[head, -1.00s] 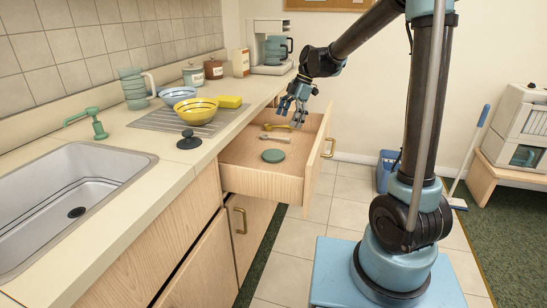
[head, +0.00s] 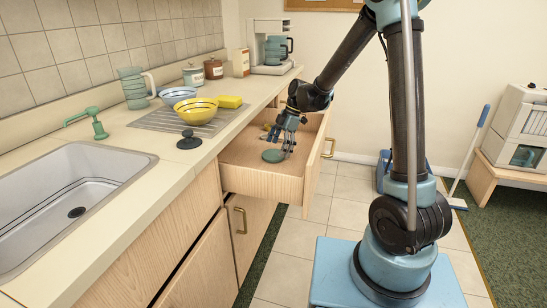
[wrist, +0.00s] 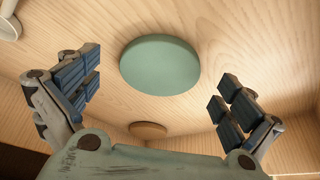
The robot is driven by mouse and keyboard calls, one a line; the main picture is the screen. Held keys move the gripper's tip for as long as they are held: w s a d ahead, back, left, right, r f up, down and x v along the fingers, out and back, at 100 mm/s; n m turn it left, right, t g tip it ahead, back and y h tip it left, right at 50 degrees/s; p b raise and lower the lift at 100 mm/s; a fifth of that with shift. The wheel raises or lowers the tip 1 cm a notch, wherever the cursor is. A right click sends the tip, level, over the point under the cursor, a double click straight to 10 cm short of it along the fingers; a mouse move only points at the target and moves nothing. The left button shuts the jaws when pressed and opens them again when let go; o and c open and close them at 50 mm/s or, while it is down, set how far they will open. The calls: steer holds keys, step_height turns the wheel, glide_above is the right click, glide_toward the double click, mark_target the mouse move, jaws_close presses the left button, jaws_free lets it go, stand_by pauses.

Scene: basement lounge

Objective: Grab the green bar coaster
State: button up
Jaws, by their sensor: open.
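The green bar coaster (head: 273,155) is a flat round disc lying on the floor of the open wooden drawer (head: 240,179). In the wrist view the coaster (wrist: 160,64) shows whole, beyond the fingertips and roughly centred between them. My gripper (head: 284,144) is inside the drawer's opening, just above and beside the coaster. In the wrist view my gripper (wrist: 158,82) has its two blue-padded fingers spread wide with nothing between them. The fingers appear apart from the coaster.
A brown round thing (wrist: 148,130) lies in the drawer near the gripper's palm. Drawer walls close in around the gripper. On the counter stand a yellow bowl (head: 196,111), a blue bowl (head: 177,95) and a dark stopper (head: 189,141).

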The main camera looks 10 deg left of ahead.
steer(key=shift+s+a+f, duration=0.1)
steer(key=shift+a+f, duration=0.1)
steer(key=shift+f, duration=0.25)
steer(key=c, duration=1.1)
